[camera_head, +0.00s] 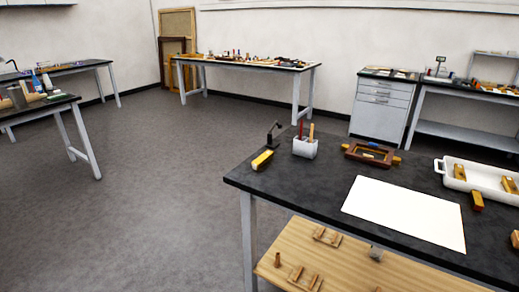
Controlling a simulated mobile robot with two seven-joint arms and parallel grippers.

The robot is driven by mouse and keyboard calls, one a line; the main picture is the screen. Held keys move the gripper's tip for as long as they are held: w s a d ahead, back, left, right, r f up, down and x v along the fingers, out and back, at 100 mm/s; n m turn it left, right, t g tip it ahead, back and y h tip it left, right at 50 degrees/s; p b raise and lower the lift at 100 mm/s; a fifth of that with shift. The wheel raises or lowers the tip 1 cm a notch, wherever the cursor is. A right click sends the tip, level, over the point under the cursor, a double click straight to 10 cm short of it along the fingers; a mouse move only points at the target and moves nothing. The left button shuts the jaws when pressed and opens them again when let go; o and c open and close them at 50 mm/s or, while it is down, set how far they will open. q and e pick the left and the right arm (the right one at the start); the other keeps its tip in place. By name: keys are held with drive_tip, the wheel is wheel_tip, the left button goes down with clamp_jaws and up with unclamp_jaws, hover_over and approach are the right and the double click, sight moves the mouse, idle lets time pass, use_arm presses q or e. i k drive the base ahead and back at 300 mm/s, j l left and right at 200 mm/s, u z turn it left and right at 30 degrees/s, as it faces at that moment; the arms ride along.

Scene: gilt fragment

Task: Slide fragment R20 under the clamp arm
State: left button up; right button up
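A small black device with an upright post and short arm (273,133), which looks like the clamp, stands at the far left corner of the dark worktable (320,185). A yellow-gold block (262,160) lies just in front of it, near the table's left edge; I cannot tell whether any of it is under the arm. Another gold-brown block (477,201) lies in front of the white tray. No labels are legible, so I cannot tell which piece is R20. Neither of my grippers can be made out.
A white holder with red and wooden tools (305,147), a small brown frame (370,153), a white sheet (405,213) and a white tray (450,181) with gold pieces occupy the table. A wooden lower shelf (340,262) holds small wooden parts. Floor left is open.

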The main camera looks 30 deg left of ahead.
sight(266, 157)
drive_tip(key=i+j+u, duration=0.15)
drive_tip(key=j, duration=0.35)
drive_tip(key=i+j+u, duration=0.15)
drive_tip(key=i+j, duration=0.25)
drive_tip(key=i+j+u, duration=0.15)
drive_tip(key=i+j, duration=0.15)
drive_tip(key=j, duration=0.15)
